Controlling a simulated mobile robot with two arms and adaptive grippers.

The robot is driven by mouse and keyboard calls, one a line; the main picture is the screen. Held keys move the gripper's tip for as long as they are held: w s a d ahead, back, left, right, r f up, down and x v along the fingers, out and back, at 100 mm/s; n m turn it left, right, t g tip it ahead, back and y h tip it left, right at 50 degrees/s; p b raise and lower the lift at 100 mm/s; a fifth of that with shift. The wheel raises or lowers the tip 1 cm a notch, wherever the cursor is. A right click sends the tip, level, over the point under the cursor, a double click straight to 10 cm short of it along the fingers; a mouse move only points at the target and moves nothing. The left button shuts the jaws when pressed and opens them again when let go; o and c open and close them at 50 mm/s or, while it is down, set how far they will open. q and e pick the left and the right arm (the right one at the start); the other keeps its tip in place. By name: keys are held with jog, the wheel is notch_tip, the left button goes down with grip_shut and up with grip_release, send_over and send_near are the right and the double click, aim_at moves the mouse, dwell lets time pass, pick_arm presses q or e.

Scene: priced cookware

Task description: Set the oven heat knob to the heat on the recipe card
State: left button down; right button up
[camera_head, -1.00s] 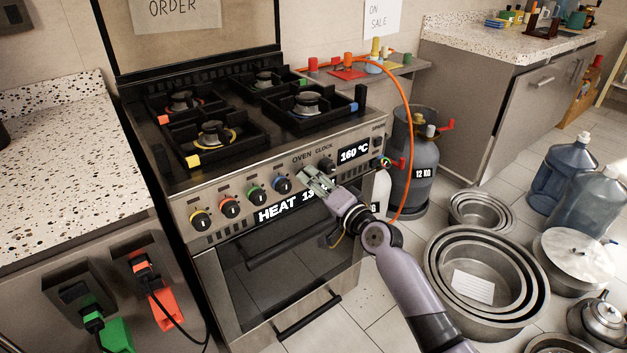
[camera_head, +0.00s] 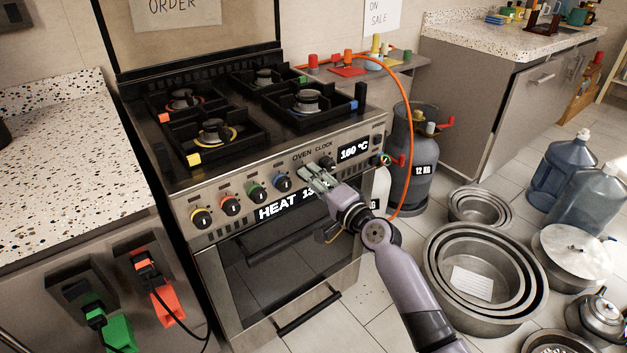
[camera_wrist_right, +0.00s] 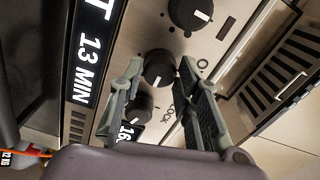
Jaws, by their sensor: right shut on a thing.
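The oven heat knob (camera_wrist_right: 158,68) is a round black knob with a white mark, on the steel front panel of the stove (camera_head: 225,265). My right gripper (camera_head: 308,175) reaches the panel under the word OVEN, its fingers shut on this knob's sides; they hide it in the head view. The display (camera_head: 353,149) reads 160 °C. A black strip (camera_head: 280,209) reads HEAT and 13, partly hidden by my gripper; the wrist view shows 13 MIN. No card reading as a recipe is legible; a white lined card (camera_head: 472,284) lies in the nested pans. My left gripper is out of view.
The clock knob (camera_wrist_right: 140,108) sits close beside the held knob. An orange hose (camera_head: 410,150) runs to a grey gas cylinder (camera_head: 412,165). Pans (camera_head: 437,240) and jugs stand on the floor at right.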

jog(key=o, duration=1.1)
jog(key=shift+o, duration=0.2)
jog(key=shift+s+d, duration=0.1)
jog(key=v, duration=1.1)
jog(key=shift+s+d, duration=0.2)
jog(key=shift+s, duration=0.1)
